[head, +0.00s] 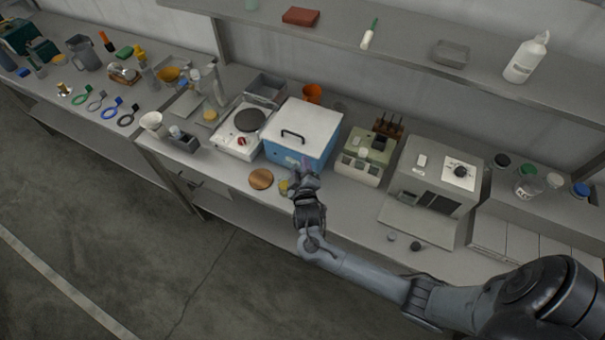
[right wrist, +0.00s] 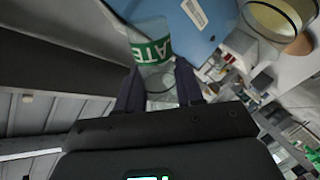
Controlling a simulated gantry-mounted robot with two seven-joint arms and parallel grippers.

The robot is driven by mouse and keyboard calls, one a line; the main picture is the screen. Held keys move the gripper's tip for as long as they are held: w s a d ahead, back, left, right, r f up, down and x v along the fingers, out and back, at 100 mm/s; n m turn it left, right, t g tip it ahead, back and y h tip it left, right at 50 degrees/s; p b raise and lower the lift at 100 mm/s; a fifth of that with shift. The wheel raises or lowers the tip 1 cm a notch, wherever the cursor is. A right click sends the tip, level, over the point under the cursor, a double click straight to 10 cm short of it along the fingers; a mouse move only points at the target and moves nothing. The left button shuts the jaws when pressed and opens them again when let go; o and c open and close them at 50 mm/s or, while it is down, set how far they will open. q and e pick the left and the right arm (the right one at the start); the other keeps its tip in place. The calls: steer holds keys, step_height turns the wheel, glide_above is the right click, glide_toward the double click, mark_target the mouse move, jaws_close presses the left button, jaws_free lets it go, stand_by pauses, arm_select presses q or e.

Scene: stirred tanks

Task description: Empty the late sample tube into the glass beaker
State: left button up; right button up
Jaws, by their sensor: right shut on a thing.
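My right gripper (head: 303,180) is in front of the blue box, above the front of the bench. In the right wrist view its fingers (right wrist: 159,88) are shut on a clear sample tube (right wrist: 150,28) with a green band. The letters "ATE" show on the band. How far the tube tilts and whether it holds liquid, I cannot tell. A glass beaker (right wrist: 272,16) with a yellowish look stands beside the tube, apart from it. It also shows in the head view (head: 284,187), just left of the gripper. My left gripper is not in view.
The blue box with a white lid (head: 301,132) stands close behind the gripper. A round cork mat (head: 261,179) lies left of the beaker. A hotplate (head: 240,130) is further left, a green-grey rack unit (head: 364,160) and a grey instrument (head: 435,180) to the right.

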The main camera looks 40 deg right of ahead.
mark_target(289, 166)
steer(key=shift+w+a+m+t+b, duration=0.15)
steer(key=shift+m+b, duration=0.3)
steer(key=shift+b, duration=0.4)
steer(key=shift+w+a+m+t+b, duration=0.15)
steer(key=shift+m+b, duration=0.3)
steer(key=shift+b, duration=0.35)
steer(key=m+b, duration=0.1)
steer(key=b, duration=0.3)
steer(key=shift+w+a+r+m+t, duration=0.15)
steer(key=shift+r+m+t, duration=0.15)
steer(key=shift+r+m, duration=0.1)
steer(key=m, duration=0.1)
steer(key=w+a+r+m+b, duration=0.1)
steer(key=m+t+b, duration=0.1)
steer(key=shift+w+a+r+m, duration=0.2)
steer(key=shift+r+m, duration=0.05)
steer(key=shift+m, duration=0.05)
steer(key=shift+w+a+r+m+b, duration=0.25)
steer(key=shift+r+m+b, duration=0.2)
steer(key=shift+m+b, duration=0.25)
steer(key=shift+f, duration=0.1)
